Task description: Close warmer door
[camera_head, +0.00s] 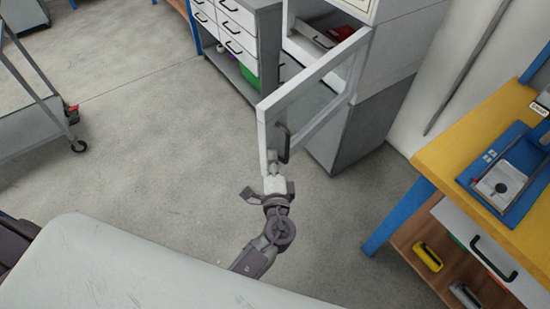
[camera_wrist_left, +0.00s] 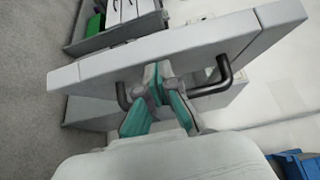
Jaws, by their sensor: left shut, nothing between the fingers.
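The warmer door (camera_head: 312,82) is a white frame with a clear pane and stands swung open from the warmer (camera_head: 365,120), a white and grey cabinet. Its dark handle (camera_head: 283,142) is on the side facing me. My left gripper (camera_head: 273,165) is at the door's near lower edge, shut and empty. In the left wrist view, the gripper's fingertips (camera_wrist_left: 158,78) are right at the door frame (camera_wrist_left: 180,45), beside the dark bar handle (camera_wrist_left: 215,80). I cannot tell whether they touch the door. My right gripper is not in view.
A drawer cabinet (camera_head: 235,35) with a green bin stands behind the door. A yellow workbench (camera_head: 450,150) with blue legs is at the right. A grey cart (camera_head: 35,120) stands at the left. The floor left of the door is clear.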

